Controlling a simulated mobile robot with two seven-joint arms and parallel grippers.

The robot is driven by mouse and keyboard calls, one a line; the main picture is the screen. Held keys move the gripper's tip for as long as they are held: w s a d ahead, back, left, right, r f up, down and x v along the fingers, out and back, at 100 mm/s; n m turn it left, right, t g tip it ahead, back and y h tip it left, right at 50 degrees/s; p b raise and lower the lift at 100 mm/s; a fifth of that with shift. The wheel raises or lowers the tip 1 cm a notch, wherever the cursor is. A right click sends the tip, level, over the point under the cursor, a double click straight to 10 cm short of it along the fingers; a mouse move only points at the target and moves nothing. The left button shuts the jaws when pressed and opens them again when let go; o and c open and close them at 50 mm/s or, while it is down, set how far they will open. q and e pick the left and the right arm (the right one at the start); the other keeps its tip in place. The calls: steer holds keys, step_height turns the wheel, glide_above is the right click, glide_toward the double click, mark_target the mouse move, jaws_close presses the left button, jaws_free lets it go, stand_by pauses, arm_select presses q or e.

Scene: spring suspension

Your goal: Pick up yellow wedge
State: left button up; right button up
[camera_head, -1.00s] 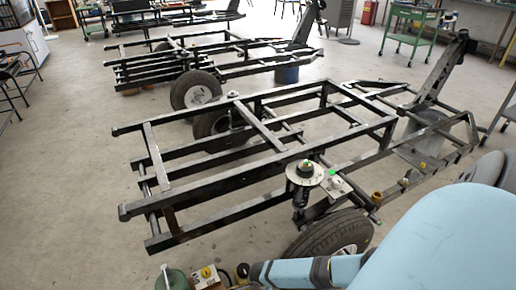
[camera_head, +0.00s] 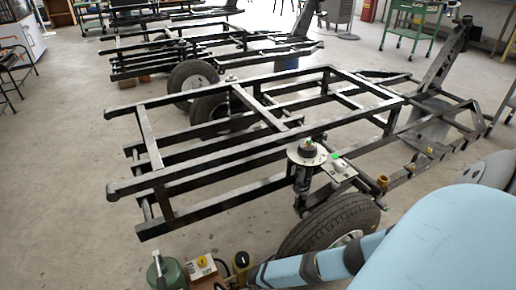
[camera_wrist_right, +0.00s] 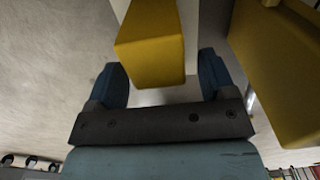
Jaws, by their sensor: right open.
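In the right wrist view, a yellow wedge (camera_wrist_right: 152,48) with a flat front face sits between the two blue fingers of my right gripper (camera_wrist_right: 160,78). The fingers are open, with a gap on each side of the wedge. A second, larger yellow piece (camera_wrist_right: 285,70) stands just right of the right finger; I cannot tell which one the task means. In the head view, my right arm comes in from the lower right, and its gripper is not clearly seen. My left gripper is not in view.
A black chassis frame (camera_head: 215,192) with a wheel (camera_head: 335,225) and a spring strut (camera_head: 302,180) stands ahead, close to my right arm. A green canister (camera_head: 170,272) and a small box with a yellow top (camera_head: 203,261) are at the bottom. Open floor lies left.

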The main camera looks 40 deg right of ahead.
steer(key=shift+f, duration=0.15)
steer(key=c, duration=1.3)
